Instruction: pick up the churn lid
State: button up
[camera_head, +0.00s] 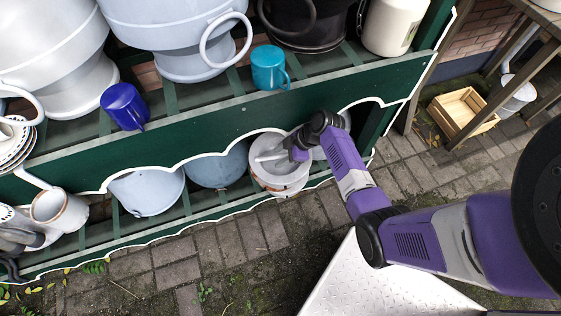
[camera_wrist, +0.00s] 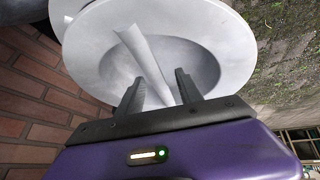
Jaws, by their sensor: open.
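The churn lid (camera_wrist: 232,45) is a pale grey dished metal disc with a bar handle (camera_wrist: 130,42) across its hollow. In the head view the lid (camera_head: 265,146) lies on top of a whitish vessel (camera_head: 277,188) on the lower shelf, partly hidden by my gripper. My gripper (camera_wrist: 158,80) is open over the lid's hollow, with one finger on either side of the bar. I cannot tell whether the fingers touch it. In the head view my gripper (camera_head: 295,149) reaches in under the upper shelf's green front board.
The scalloped green board (camera_head: 235,122) runs close above the lid. Grey-blue bowls (camera_head: 148,192) stand to its left on the lower shelf. A blue mug (camera_head: 124,106) and a teal mug (camera_head: 268,68) stand above. A wooden crate (camera_head: 461,112) is on the paving at right.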

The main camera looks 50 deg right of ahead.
grip_shut()
dwell(1.4)
